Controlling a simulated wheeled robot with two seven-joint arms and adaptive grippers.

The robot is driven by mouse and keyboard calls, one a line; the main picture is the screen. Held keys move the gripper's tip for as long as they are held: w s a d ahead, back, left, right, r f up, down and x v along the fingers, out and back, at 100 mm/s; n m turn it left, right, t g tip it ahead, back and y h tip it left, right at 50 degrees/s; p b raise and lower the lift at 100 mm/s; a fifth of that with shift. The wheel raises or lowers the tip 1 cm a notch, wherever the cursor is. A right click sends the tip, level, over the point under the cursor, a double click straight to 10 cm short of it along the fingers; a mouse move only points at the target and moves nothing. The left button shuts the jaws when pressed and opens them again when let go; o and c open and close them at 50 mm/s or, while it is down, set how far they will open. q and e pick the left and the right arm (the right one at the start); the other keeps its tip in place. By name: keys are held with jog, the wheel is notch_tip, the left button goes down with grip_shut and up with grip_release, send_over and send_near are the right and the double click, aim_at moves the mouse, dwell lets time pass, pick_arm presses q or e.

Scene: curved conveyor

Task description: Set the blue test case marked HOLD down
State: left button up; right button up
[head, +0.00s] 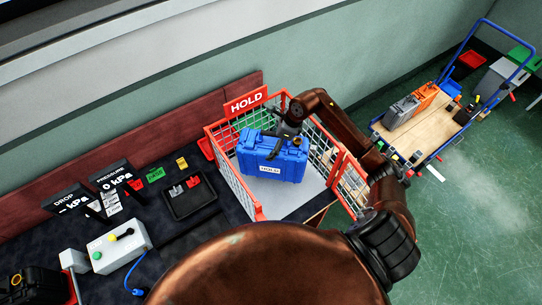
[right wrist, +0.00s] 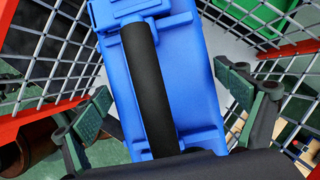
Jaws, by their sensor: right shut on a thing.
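The blue test case (head: 272,160), with a white HOLD label on its front, is inside the red-framed wire basket (head: 240,190) under the red HOLD sign. My right gripper (head: 288,131) is above the case and shut on it at the top. In the right wrist view, the blue case (right wrist: 195,80) and its black handle (right wrist: 150,85) lie between the two fingers of my right gripper (right wrist: 165,90). Pale basket floor shows below the case; I cannot tell if the case touches it. My left gripper is not in view.
A green item (head: 257,121) lies at the back of the basket. Left of it, the dark bench holds a black tray (head: 190,198), display signs (head: 112,178) and a white control box (head: 120,245). A loaded cart (head: 425,125) stands right, on green floor.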

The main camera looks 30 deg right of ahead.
jog(key=shift+f, duration=0.9)
jog(key=shift+f+p, duration=0.3)
jog(key=shift+f, duration=0.55)
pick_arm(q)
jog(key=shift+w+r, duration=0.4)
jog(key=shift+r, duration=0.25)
pick_arm(e)
notch_tip(320, 180, down, 3)
jog(key=shift+r, duration=0.2)
jog(key=o, duration=1.6)
jog(key=shift+f, duration=0.25)
jog(key=shift+o, duration=1.2)
jog(key=shift+r, duration=0.1)
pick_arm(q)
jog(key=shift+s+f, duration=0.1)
